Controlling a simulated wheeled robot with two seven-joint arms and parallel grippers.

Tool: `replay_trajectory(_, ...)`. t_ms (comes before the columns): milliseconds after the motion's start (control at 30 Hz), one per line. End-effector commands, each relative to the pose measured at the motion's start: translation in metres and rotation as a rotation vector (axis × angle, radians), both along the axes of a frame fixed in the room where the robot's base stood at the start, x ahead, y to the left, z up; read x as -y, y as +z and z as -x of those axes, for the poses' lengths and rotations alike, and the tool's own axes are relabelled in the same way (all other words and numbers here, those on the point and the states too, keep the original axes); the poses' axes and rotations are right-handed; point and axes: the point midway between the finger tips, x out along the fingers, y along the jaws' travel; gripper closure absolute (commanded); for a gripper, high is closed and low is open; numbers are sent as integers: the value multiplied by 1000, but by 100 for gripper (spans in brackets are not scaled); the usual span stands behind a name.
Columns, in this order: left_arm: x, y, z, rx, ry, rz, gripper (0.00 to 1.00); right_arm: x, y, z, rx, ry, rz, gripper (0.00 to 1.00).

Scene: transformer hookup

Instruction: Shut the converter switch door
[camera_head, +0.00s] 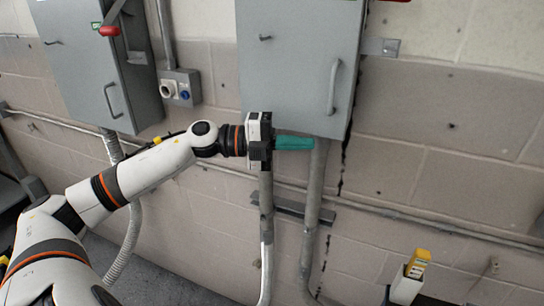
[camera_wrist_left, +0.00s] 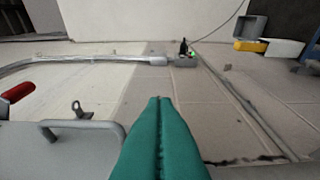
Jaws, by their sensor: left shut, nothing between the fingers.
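A grey switch cabinet (camera_head: 298,70) hangs on the wall at the top middle of the head view. Its front door has a bar handle (camera_head: 333,88) at right and a small latch (camera_head: 265,38) at upper left. The door looks close to its box, but I cannot tell if a gap remains. My left gripper (camera_head: 312,143) has its teal fingers pressed together and empty, at the cabinet's lower edge. In the left wrist view the fingers (camera_wrist_left: 160,140) point ahead, beside a grey panel with a bar handle (camera_wrist_left: 80,130). My right gripper is not in view.
A second grey cabinet (camera_head: 85,60) with a red lever (camera_head: 109,31) hangs at left. A socket box (camera_head: 180,87) sits between the cabinets. Conduits (camera_head: 312,215) run down below. A yellow and white object (camera_head: 412,275) stands at lower right. The wall right of the cabinet is mostly clear.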

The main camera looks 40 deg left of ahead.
Motion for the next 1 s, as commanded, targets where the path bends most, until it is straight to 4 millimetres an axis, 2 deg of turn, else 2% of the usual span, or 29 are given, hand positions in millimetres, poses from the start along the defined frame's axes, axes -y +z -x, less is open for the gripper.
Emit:
replay_trajectory(33,-2,-6,5,-3,-2,-5,100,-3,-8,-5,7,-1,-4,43)
replay_trajectory(167,-8,-5,15,-4,0,-2,100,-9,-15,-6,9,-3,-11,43)
replay_trajectory(400,-15,-4,30,-3,-4,-5,100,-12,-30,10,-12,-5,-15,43)
replay_trajectory(700,-25,-1,46,-1,-4,1,100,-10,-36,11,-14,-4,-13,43)
replay_trajectory(1000,-27,0,51,0,-3,-2,100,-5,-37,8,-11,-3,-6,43)
